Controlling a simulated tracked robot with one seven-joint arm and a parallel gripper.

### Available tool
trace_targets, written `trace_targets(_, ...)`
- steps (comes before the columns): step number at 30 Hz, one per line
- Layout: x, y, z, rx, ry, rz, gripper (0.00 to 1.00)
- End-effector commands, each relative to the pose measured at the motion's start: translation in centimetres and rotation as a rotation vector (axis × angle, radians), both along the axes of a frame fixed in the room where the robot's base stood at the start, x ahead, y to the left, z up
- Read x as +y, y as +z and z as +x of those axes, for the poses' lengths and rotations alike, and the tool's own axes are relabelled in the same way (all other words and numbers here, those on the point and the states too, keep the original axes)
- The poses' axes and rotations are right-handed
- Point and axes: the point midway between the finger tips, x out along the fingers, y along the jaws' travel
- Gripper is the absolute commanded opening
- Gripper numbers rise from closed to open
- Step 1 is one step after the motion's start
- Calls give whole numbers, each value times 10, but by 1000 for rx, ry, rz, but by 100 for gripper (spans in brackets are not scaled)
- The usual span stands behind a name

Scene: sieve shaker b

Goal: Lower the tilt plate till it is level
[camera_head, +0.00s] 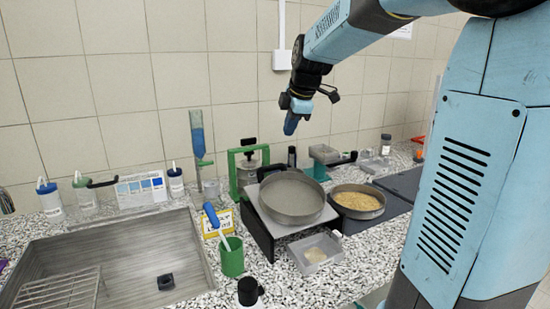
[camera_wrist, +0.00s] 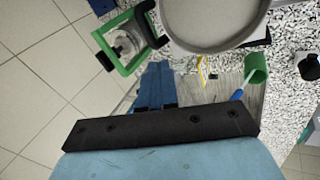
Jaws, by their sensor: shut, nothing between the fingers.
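The tilt plate (camera_head: 258,207) is a pale plate on a black stand (camera_head: 257,230), to the right of the sink. It looks tilted, sloping down toward the front right. A round grey sieve pan (camera_head: 292,196) sits on it and hides most of its surface. The pan also shows at the top of the wrist view (camera_wrist: 205,45). My gripper (camera_head: 290,128) hangs in the air above and behind the pan, pointing down, clear of the plate. Its blue fingers (camera_wrist: 156,80) are shut together with nothing between them in the wrist view.
A green clamp frame (camera_head: 247,165) stands behind the plate. A pan of yellow grains (camera_head: 358,202) is at its right, and a small grey tray (camera_head: 316,253) in front. A green cup (camera_head: 231,257) with a blue-handled brush stands by the sink (camera_head: 130,255).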

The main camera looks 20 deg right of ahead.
Motion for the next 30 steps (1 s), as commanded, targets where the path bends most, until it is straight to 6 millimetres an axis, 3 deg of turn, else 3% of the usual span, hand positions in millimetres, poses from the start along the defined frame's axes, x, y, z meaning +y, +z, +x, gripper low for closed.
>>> trace_targets(3,-2,-3,25,-10,109,-51,0)
trace_targets(6,-3,-4,37,-17,168,-78,0)
trace_targets(14,-1,-18,49,-20,205,-96,0)
trace_targets(30,9,-100,90,-18,205,-94,0)
